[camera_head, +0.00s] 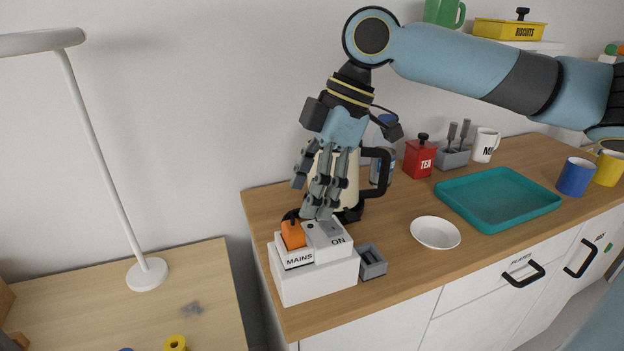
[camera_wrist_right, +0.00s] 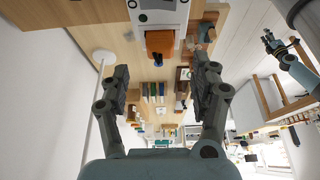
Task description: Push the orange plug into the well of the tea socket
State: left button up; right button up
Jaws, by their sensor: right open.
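The orange plug (camera_head: 293,234) sits at the MAINS-marked left part of a white socket block (camera_head: 315,281) on the wooden counter. I cannot tell how deep it sits, and the well is hidden. The plug also shows in the right wrist view (camera_wrist_right: 160,42), beyond and between the fingertips. My right gripper (camera_head: 318,211) points down over the block, just right of the plug in the head view. Its fingers are apart in the wrist view (camera_wrist_right: 160,78), with nothing between them. A small dark jointed shape in the wrist view, perhaps my left gripper (camera_wrist_right: 271,42), is unclear.
A kettle (camera_head: 350,185) with a black handle stands behind the gripper. A small grey holder (camera_head: 372,262) is right of the block. A white plate (camera_head: 436,233), a teal tray (camera_head: 498,200) and a red TEA canister (camera_head: 419,160) stand further right. The counter's left edge is close to the block.

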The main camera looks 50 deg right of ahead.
jog(key=shift+s+d+r, duration=0.15)
jog(key=shift+r, duration=0.55)
